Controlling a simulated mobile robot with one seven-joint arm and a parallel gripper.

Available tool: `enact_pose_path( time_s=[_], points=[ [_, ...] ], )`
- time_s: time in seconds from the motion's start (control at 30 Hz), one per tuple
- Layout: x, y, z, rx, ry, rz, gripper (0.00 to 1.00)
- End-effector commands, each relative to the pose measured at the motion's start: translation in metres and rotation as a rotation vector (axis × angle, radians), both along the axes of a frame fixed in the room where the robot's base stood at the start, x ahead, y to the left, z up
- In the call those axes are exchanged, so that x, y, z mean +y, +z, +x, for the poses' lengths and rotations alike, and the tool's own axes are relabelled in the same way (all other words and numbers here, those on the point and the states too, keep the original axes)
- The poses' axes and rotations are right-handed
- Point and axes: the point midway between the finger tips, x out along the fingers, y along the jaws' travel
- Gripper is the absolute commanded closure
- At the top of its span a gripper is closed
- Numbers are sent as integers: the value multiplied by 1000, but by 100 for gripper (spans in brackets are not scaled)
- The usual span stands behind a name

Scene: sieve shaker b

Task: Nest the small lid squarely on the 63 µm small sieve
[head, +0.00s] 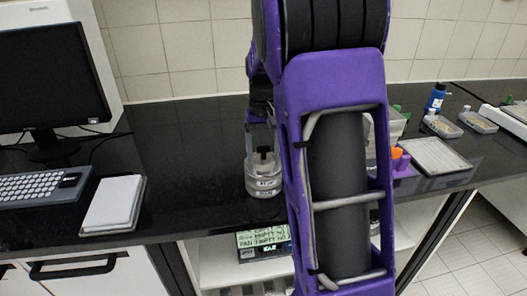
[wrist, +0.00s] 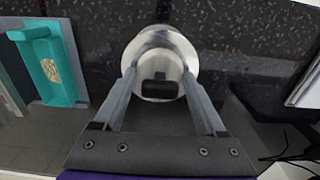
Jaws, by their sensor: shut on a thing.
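My gripper (head: 262,152) reaches down over a small stack of round metal sieves on the black counter, left of my arm in the head view. The small lid (wrist: 160,56) is a round silvery disc with a black knob. It lies between my two fingers (wrist: 159,76), which are shut on its sides. The labelled sieve (head: 265,184) is directly below it in the head view. The labels are too small to read, so I cannot tell which is 63 µm. I cannot tell whether the lid touches the sieve; the lid hides the sieve's top from above.
A monitor (head: 52,75), a keyboard (head: 42,187) and a white flat-topped device (head: 113,202) stand left. A teal tray (wrist: 48,70) shows in the wrist view. The counter behind and left of the stack is clear.

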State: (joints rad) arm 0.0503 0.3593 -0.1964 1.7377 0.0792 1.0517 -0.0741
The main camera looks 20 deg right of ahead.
Motion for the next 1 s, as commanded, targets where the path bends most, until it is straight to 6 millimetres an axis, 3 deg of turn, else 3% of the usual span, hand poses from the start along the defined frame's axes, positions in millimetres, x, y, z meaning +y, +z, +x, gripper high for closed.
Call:
enact_pose_path(
  time_s=[0.43, 0.47, 0.6, 0.83, 1.0],
  points=[
    [0, -3, 0, 0, 0, 0, 93],
    [0, -3, 0, 0, 0, 0, 25],
    [0, -3, 0, 0, 0, 0, 0],
    [0, -3, 0, 0, 0, 0, 0],
    [0, 11, 0, -1, 0, 0, 0]
  ],
)
